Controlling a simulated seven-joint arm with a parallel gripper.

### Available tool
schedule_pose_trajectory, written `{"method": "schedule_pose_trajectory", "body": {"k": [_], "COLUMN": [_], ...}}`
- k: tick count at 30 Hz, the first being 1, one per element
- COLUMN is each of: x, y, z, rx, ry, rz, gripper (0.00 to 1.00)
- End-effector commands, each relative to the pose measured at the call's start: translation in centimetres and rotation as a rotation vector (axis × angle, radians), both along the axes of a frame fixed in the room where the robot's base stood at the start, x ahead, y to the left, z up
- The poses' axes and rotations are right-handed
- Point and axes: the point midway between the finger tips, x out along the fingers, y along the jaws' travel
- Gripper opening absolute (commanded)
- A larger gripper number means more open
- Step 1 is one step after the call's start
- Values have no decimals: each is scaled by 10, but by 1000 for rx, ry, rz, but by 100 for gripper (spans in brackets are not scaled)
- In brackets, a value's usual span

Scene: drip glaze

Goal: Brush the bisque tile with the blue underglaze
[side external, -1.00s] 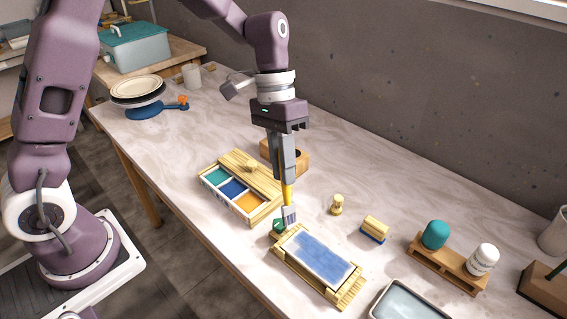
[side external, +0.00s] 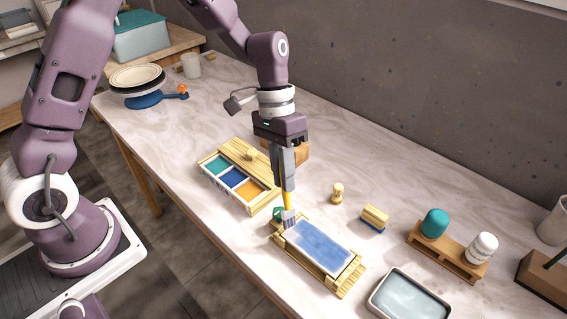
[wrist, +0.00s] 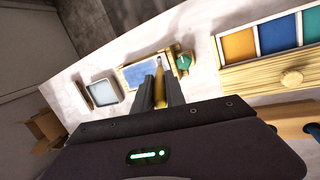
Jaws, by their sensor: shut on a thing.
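My gripper (side external: 286,187) is shut on a brush (side external: 287,201) with a yellow handle, held nearly upright with its bristles down. The bristle end is at the upper-left end of the tile; I cannot tell if it touches. The tile (side external: 320,249) lies in a wooden holder (side external: 345,286), its visible face covered in slightly streaky blue. In the wrist view the brush (wrist: 160,80) points at the tile (wrist: 140,74). The blue underglaze (side external: 234,177) sits in the middle compartment of a wooden palette box, between teal and orange.
A water tray (side external: 408,298), a sponge-like block (side external: 374,217), a small wooden knob (side external: 337,193) and a rack with two bottles (side external: 447,252) stand to the right. A turntable with plates (side external: 137,80) is at far left.

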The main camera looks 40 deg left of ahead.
Motion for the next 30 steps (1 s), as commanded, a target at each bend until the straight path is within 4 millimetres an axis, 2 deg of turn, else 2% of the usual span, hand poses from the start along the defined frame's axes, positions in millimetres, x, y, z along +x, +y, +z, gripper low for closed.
{"method": "schedule_pose_trajectory", "body": {"k": [4, 13, 23, 30], "x": [-1, 0, 0, 0], "y": [-2, -34, 1, -26], "z": [-20, -19, -19, -20], "rx": [0, 1, 0, 1], "ry": [3, 0, 0, 0], "rz": [-2, -3, 1, -3], "gripper": [0, 0, 0, 0]}}
